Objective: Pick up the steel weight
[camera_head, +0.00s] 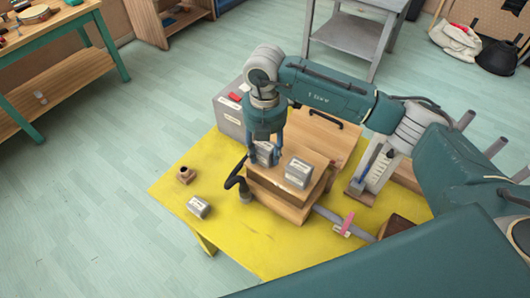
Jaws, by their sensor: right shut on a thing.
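My right gripper (265,140) comes down over a wooden box (280,200) on the yellow table (170,190). It is shut on a grey block (264,156), which looks like a steel weight, at the box's back left. Whether the block touches the box is too small to tell. A second grey block with a pale label (298,173) sits on the box, just right of the gripper. A third labelled grey block (199,207) lies on the table at the left. My left gripper is not in view.
A black curved-handled tool (237,178) stands left of the box, near a small brown piece (186,175). A grey case (230,112) is behind. A pink-marked grey bar (345,224) and a grey upright stand (376,168) are at the right. The table's left corner is fairly clear.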

